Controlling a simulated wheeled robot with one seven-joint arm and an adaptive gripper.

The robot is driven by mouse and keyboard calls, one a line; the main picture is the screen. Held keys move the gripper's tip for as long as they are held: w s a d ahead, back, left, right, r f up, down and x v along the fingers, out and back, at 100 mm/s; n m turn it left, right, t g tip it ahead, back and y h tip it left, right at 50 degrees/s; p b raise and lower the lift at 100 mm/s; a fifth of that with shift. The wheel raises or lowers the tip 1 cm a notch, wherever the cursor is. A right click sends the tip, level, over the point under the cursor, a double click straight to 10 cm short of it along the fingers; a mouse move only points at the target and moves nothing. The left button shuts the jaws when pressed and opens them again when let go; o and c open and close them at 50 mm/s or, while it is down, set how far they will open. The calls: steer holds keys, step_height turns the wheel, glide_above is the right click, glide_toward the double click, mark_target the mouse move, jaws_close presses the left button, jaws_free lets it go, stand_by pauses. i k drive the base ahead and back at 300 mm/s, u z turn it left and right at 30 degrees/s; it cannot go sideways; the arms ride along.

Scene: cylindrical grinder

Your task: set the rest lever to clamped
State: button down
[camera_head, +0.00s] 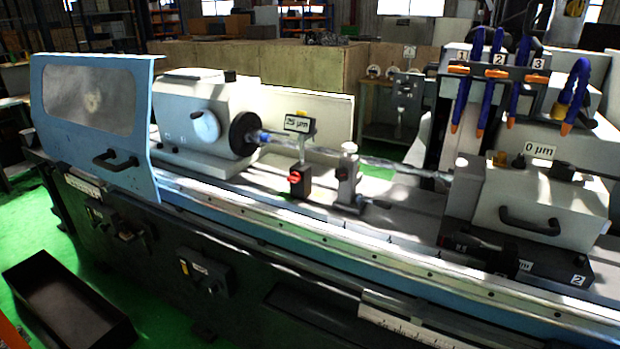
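The rest (347,180) is a small pale grey post on the machine bed, close to the long thin workpiece (385,162). A short dark lever (377,204) sticks out to the right near the foot of the rest, roughly level. It is small here, and I cannot read any clamped or unclamped mark on it. My gripper is not in view, and nothing is seen touching the rest or its lever.
A gauge stand with a red knob (295,179) and a display (299,124) stands left of the rest. The blue guard door (95,125) is at the left. The tailstock (540,195) and blue coolant hoses (495,75) are at the right. A black bin (65,305) sits on the floor.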

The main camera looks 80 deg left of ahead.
mark_target(386, 204)
steer(key=u, duration=1.25)
steer(key=k, duration=0.95)
steer(key=u, duration=0.9)
steer(key=i, duration=0.5)
